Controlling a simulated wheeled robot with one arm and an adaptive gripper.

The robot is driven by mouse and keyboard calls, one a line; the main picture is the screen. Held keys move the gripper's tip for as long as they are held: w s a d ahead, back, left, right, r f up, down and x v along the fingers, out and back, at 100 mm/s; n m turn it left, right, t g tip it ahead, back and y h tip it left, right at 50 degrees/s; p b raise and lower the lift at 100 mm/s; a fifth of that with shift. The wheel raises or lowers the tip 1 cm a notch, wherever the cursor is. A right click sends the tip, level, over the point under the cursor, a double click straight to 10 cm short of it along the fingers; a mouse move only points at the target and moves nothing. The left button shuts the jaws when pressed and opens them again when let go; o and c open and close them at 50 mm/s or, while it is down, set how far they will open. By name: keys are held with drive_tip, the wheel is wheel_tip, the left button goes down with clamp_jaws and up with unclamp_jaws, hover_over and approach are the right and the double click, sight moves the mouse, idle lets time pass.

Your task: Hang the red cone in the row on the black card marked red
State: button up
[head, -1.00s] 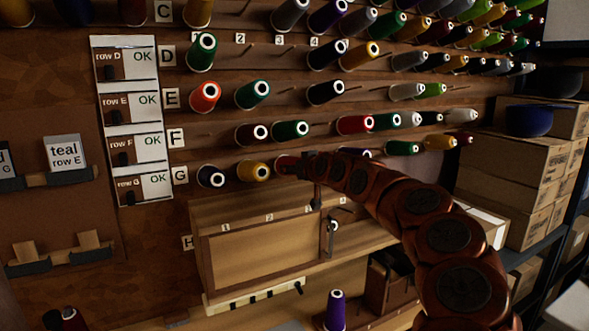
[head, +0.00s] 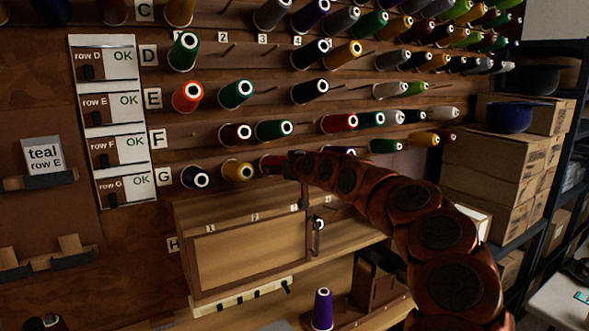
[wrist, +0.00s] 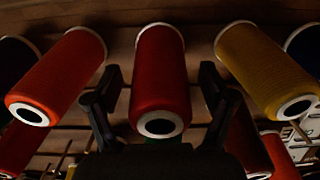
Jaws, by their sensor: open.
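In the wrist view a red cone (wrist: 160,85) sits between the two fingers of my open gripper (wrist: 160,100), with a gap on each side. In the head view my gripper (head: 280,164) is at row G, just right of the yellow cone (head: 238,171); a bit of red shows at its tip, and my arm hides most of that spot. A second red-orange cone (wrist: 58,75) is left of the fingers in the wrist view, and the yellow cone (wrist: 268,72) is right. The black card marked red is not in view.
A card reading teal row E (head: 43,158) stands on the left panel. Row cards (head: 108,120) marked OK hang beside the pegs. Other cones crowd the wall. A wooden cabinet (head: 250,255) is below row G; a purple cone (head: 322,309) stands below it. Boxes (head: 490,170) are at right.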

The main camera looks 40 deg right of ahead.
drive_tip(key=d+v, duration=0.1)
drive_tip(key=v, duration=1)
drive_tip(key=s+a+f+n+g+y, duration=0.1)
drive_tip(key=s+a+f+g, duration=0.25)
drive_tip(key=a, duration=0.45)
drive_tip(key=s+a+f+n+g+y, duration=0.1)
drive_tip(key=s+a+f+g, duration=0.1)
drive_tip(key=s+a+f, duration=0.45)
drive_tip(key=s+a+f+n+g+y, duration=0.1)
drive_tip(key=s+a+f+g, duration=0.15)
drive_tip(key=a, duration=0.75)
drive_tip(key=s+a+f+m+g, duration=0.1)
drive_tip(key=s+f+g, duration=0.3)
drive_tip(key=s, duration=0.9)
drive_tip(key=s+a+f+m+g+h, duration=0.1)
drive_tip(key=s+a+f+g, duration=0.2)
drive_tip(key=s+f, duration=0.7)
drive_tip(key=s+g, duration=0.2)
drive_tip(key=s, duration=0.2)
drive_tip(key=shift+f+h, duration=0.2)
drive_tip(key=shift+h, duration=0.1)
